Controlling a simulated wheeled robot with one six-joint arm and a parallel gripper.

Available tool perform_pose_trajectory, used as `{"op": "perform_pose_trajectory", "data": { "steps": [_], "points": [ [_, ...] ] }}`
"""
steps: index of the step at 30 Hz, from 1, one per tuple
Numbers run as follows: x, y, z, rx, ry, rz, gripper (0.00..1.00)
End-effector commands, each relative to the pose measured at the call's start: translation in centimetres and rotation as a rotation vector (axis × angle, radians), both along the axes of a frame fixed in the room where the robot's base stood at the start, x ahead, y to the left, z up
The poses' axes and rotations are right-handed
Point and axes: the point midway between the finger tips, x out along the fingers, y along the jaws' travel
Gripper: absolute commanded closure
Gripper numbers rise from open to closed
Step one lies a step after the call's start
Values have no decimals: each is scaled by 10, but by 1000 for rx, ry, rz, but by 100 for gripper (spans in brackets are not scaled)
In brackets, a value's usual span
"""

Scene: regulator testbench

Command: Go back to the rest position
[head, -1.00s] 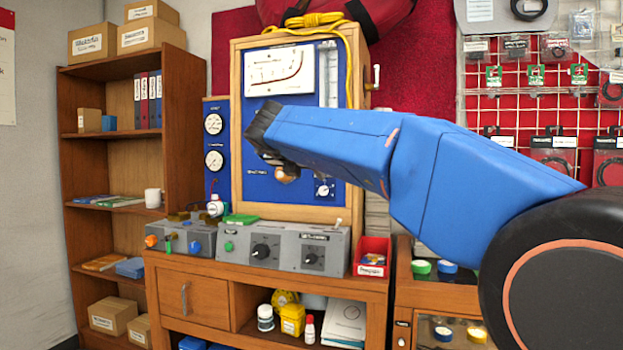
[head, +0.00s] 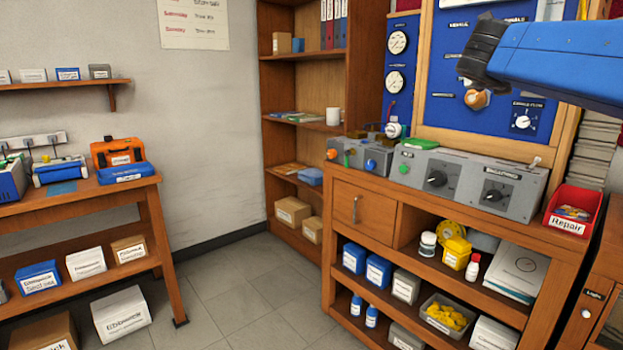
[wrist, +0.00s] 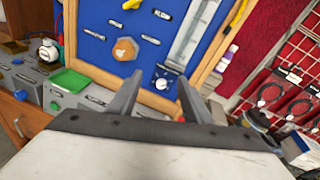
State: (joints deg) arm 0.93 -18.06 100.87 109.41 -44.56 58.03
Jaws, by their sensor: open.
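My gripper (wrist: 160,77) is open and empty in the wrist view, its two grey fingers apart. The blue test panel (wrist: 105,40) with its wooden frame lies beyond the fingers. A round orange-brown knob (wrist: 125,48) shows left of the fingers, and a small dial (wrist: 161,84) shows between them. In the head view, the dark end of my gripper (head: 484,50) hangs in front of the blue panel (head: 447,60), above the knob (head: 477,98). The fingers are hard to make out there.
Below the panel, grey control boxes (head: 470,183) and a red bin (head: 573,212) stand on the wooden bench (head: 360,248). A tall shelf (head: 283,90) stands in the corner, and a workbench (head: 150,215) stands at the left. The grey floor (head: 235,290) between them is clear.

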Motion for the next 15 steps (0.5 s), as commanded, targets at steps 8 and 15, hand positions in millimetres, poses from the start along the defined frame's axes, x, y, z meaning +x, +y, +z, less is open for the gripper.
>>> {"op": "perform_pose_trajectory", "data": {
  "steps": [8,15],
  "points": [
    [-5,80,2,-682,167,378,55],
    [-34,170,-77,-1268,385,729,55]
  ]
}}
